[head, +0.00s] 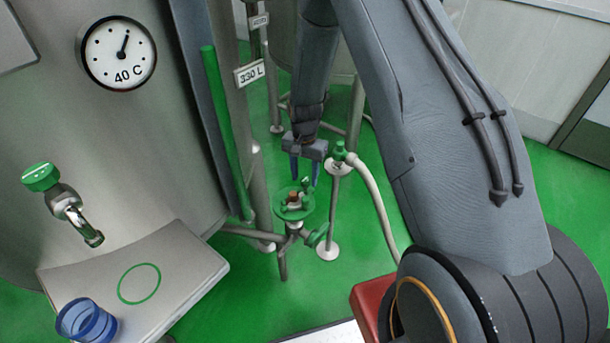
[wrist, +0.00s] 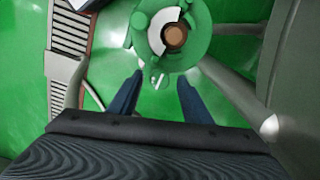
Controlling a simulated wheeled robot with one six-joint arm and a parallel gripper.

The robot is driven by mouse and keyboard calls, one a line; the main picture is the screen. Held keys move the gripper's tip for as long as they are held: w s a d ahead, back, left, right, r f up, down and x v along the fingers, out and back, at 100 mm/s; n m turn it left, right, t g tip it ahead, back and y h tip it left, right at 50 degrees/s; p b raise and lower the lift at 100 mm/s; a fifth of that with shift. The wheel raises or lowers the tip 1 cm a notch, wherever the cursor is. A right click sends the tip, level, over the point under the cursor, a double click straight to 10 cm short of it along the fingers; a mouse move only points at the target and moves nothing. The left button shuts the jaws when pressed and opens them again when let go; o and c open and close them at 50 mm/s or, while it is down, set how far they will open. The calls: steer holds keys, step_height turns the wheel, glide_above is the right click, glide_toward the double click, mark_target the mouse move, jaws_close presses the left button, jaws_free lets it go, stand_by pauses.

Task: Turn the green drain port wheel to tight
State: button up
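The green drain port wheel (head: 284,213) sits low at the centre of the head view, on a thin metal stand. It has a brown middle and a pale arc, and also fills the top centre of the wrist view (wrist: 199,42). My gripper (head: 304,181) hangs just above the wheel with its blue fingers pointing down. In the wrist view my gripper (wrist: 159,88) has its fingers apart, near a small lug on the wheel's near edge. Nothing is held between the fingers, and I cannot tell whether they touch the wheel. No tight marking is readable.
A green-topped valve (head: 339,152) with a pale hose (head: 378,200) stands close right of the wheel. A tank with a dial (head: 118,53) and a shelf (head: 190,262) with a blue cup (head: 86,322) are on the left. Green floor (head: 250,300) is open in front.

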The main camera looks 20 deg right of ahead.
mark_target(305, 179)
step_height(305, 179, up, 6)
steer(key=shift+r+b, duration=0.2)
steer(key=shift+b, duration=0.35)
steer(key=shift+r, duration=0.7)
steer(key=s+r+n, duration=0.4)
steer(key=s+r, duration=0.3)
steer(key=s, duration=0.5)
steer(key=s+r+n, duration=0.4)
steer(key=s+r, duration=0.4)
steer(key=s, duration=0.5)
